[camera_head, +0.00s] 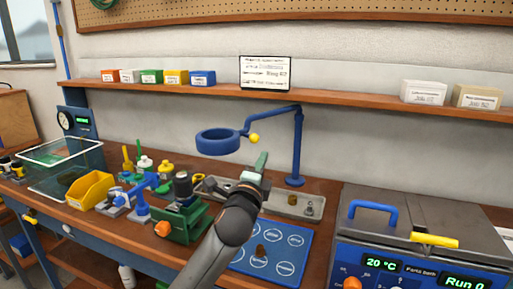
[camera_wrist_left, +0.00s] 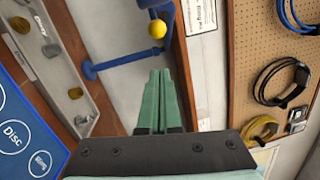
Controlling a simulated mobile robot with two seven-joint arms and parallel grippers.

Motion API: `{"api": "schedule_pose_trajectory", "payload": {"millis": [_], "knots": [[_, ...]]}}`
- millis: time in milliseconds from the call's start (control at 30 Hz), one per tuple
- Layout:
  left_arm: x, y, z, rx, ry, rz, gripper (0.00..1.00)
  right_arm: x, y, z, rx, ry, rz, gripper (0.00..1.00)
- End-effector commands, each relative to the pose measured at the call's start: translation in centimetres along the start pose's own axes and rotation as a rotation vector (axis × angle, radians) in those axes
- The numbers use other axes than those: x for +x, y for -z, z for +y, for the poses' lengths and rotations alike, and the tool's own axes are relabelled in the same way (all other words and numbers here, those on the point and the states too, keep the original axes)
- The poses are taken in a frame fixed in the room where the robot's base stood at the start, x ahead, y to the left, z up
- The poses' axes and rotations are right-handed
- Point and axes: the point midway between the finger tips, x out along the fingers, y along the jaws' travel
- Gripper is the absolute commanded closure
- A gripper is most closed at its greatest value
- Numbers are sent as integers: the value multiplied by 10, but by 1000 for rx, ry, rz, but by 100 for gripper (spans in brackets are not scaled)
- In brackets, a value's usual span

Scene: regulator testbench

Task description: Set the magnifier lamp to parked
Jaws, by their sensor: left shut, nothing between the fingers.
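The magnifier lamp (camera_head: 218,141) is blue, with a ring-shaped head held out to the left of its upright post (camera_head: 297,150) by a jointed arm. A yellow ball knob (camera_head: 254,138) sits on the arm near the ring. The knob also shows at the top of the left wrist view (camera_wrist_left: 157,29), with the post (camera_wrist_left: 120,61) to its left. My left gripper (camera_head: 263,156) has green fingers, shut and empty, just below the knob in the head view and apart from it. The fingers also show in the left wrist view (camera_wrist_left: 160,78). My right gripper is out of view.
A grey tray (camera_head: 285,205) with small parts lies below the lamp, behind a blue mat (camera_head: 273,240). A green vise-like fixture (camera_head: 183,222) stands left of my arm. A parts bath (camera_head: 420,235) fills the right. A shelf (camera_head: 340,98) runs above the lamp.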

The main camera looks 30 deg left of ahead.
Motion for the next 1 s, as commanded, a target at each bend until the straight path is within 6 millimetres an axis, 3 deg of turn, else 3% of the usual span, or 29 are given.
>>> {"api": "schedule_pose_trajectory", "payload": {"millis": [133, 200, 400, 1000], "knots": [[26, 0, -1, -1, -1, -1, 100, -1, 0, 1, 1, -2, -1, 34], [34, -10, -1, 2, 0, -3, 100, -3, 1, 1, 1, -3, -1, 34], [48, -25, 0, -1, 0, 0, 100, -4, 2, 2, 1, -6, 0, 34], [51, -28, 0, -1, 0, 7, 100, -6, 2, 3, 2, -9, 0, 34]]}}
